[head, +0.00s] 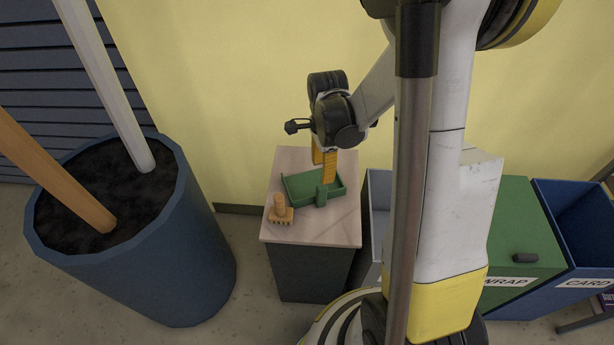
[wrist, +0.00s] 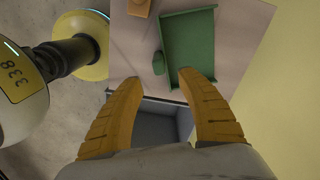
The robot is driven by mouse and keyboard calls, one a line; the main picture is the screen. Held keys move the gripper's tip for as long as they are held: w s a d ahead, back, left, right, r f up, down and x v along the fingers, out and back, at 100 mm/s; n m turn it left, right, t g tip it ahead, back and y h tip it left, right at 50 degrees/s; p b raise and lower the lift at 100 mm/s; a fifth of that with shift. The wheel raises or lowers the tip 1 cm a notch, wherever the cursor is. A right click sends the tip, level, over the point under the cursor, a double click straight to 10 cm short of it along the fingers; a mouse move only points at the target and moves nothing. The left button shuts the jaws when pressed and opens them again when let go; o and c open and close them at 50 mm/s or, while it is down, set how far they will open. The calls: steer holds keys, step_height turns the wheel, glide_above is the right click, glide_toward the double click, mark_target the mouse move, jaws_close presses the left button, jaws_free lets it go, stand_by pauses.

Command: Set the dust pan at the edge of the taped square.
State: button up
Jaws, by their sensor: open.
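The green dust pan (head: 300,187) lies flat on a small pale-topped cabinet, with its stubby handle toward the front right in the head view. In the wrist view the dust pan (wrist: 190,42) is ahead of my fingers, and its handle lies just beyond the gap between the fingertips. My gripper (head: 323,174) has orange fingers, stands open and empty, and is above the pan's handle side; it also shows in the wrist view (wrist: 160,82). In the head view a finger covers part of the pan. I see no taped square in either view.
A small orange brush (head: 281,210) lies on the cabinet top (head: 318,231) beside the pan. A large blue planter (head: 150,250) with poles stands left. Grey, green (head: 520,245) and blue bins (head: 580,225) stand right. A yellow wall is close behind.

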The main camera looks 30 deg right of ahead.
mark_target(322, 186)
step_height(322, 186, down, 3)
steer(key=shift+s+a+f+b, duration=0.1)
steer(key=shift+b, duration=0.4)
step_height(322, 186, down, 6)
steer(key=b, duration=0.3)
steer(key=shift+r, duration=0.2)
steer(key=shift+s, duration=0.1)
jaws_close()
